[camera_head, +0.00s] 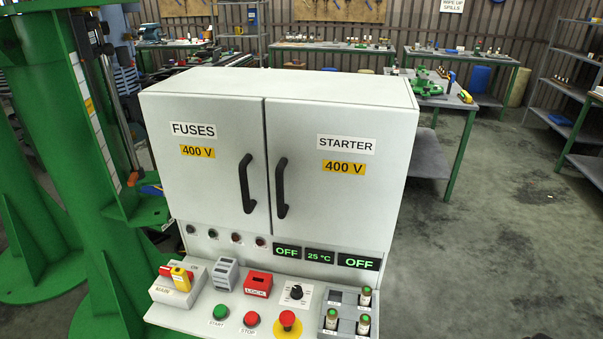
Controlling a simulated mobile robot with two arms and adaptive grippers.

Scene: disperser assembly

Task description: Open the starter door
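The starter door (338,190) is the right-hand door of a light grey cabinet. It is shut and carries a "STARTER" label and a yellow "400 V" label. Its black bar handle (281,188) stands upright near the door's left edge. The fuses door (205,165), also shut, is to its left, with its own black handle (247,184) near the seam between the doors. Neither of my grippers shows in the head view.
Below the doors, a sloping control panel (195,318) juts forward with buttons, a lock, a knob and a red emergency stop (287,321). A green machine column (50,130) stands close on the left. The floor (490,250) to the right is clear.

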